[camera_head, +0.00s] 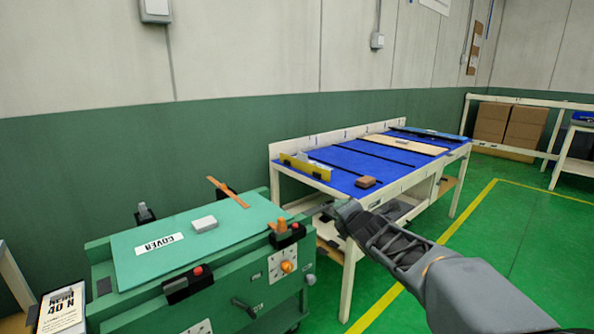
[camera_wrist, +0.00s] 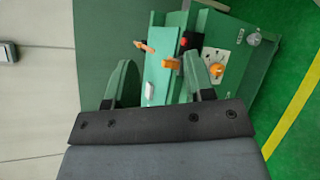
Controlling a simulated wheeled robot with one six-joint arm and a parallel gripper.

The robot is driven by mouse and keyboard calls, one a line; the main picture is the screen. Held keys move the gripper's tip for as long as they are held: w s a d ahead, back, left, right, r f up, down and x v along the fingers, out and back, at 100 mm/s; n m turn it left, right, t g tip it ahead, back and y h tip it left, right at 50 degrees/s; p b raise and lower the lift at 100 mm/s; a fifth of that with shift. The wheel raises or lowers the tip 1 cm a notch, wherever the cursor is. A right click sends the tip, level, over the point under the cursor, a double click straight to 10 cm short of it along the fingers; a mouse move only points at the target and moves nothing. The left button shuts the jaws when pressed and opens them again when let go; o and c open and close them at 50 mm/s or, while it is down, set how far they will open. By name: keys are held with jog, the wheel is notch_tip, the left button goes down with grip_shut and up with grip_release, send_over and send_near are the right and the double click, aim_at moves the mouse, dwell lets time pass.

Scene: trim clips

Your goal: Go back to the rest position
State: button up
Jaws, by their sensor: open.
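My gripper (camera_head: 322,209) reaches in from the right in the head view, its end near the right edge of the green machine (camera_head: 120,309). In the wrist view my gripper (camera_wrist: 159,58) has its two fingers spread wide with nothing between them; the machine lies beyond. The teal cover panel (camera_head: 137,270) lies on top of the machine, with a white block (camera_head: 205,223) on it. An orange clip (camera_head: 281,226) sits at a black block by the panel's right edge; it also shows in the wrist view (camera_wrist: 171,63).
An orange-brown strip (camera_head: 228,191) sticks up at the panel's back edge. A blue-topped workbench (camera_head: 345,159) stands behind, with a brown block (camera_head: 365,182) and a yellow rail on it. A sign (camera_head: 62,308) stands at lower left. Green floor (camera_head: 510,225) is clear at right.

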jog(key=s+d+r+m+g+h+p, duration=0.4)
jog(key=s+r+m+p, duration=0.4)
jog(key=s+m+p, duration=0.4)
jog(key=s+r+m+g+y+p, duration=0.2)
jog(key=s+m+g+p, duration=0.5)
jog(key=s+m, duration=0.6)
jog(key=s+p, duration=0.1)
jog(key=s, duration=0.2)
jog(key=shift+s+a+m+p, duration=0.2)
jog(key=shift+a+m+p, duration=0.1)
jog(key=shift+a, duration=0.05)
